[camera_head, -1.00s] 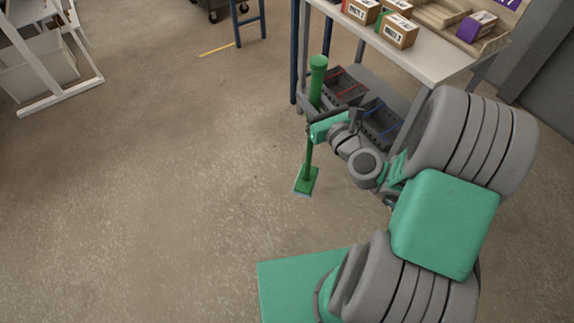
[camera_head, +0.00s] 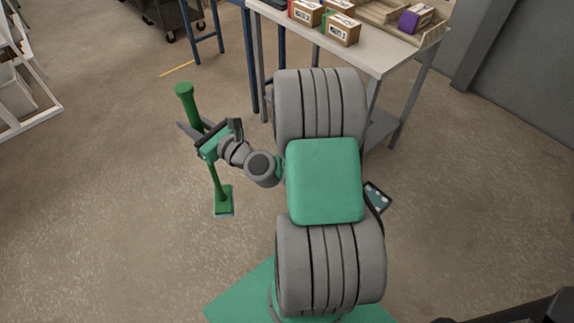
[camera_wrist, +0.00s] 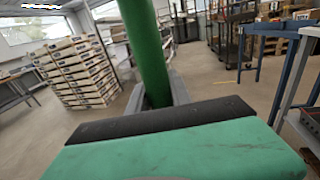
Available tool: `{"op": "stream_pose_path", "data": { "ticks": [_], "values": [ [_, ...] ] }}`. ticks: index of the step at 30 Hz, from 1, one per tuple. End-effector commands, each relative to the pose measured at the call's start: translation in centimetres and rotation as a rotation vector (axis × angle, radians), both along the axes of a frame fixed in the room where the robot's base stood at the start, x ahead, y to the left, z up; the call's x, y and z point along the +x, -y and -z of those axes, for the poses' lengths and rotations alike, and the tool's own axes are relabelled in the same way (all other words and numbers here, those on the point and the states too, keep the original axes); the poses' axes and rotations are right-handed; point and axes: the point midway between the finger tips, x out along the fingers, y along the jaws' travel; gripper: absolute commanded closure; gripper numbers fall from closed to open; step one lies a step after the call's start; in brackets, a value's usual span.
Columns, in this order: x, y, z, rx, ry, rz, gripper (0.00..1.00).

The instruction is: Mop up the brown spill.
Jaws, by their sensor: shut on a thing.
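A green mop (camera_head: 218,180) stands nearly upright, leaning slightly, left of centre in the head view. Its thick green top is up and its flat green head (camera_head: 223,200) with a pale underside is at or close to the floor; I cannot tell if it touches. My gripper (camera_head: 208,140) is shut on the mop's handle, partway up. In the wrist view the green handle (camera_wrist: 146,50) rises between the grey fingers. No brown spill can be made out in these frames.
A grey table (camera_head: 385,55) with boxes (camera_head: 342,28) and a wooden tray (camera_head: 433,30) stands at the upper right. A blue-legged frame (camera_head: 205,40) and a dark cart (camera_head: 165,15) are at the back. A white rack (camera_head: 30,105) is at far left. Open concrete floor (camera_head: 100,220) lies on the left.

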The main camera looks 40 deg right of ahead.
Motion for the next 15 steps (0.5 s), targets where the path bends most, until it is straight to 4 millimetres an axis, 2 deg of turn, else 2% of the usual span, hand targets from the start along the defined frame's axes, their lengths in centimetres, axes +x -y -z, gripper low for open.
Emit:
{"op": "stream_pose_path", "data": {
  "ticks": [1, 8, 11, 15],
  "values": [
    [0.4, 0.8, 1.5, 0.0, 0.0, 0.019, 1.0],
    [2.3, 5.7, 7.2, 0.002, 0.0, 0.136, 1.0],
    [3.1, 8.6, 10.5, 0.001, -0.001, 0.204, 1.0],
    [4.0, 13.3, 16.1, 0.001, -0.001, 0.315, 1.0]
  ]
}}
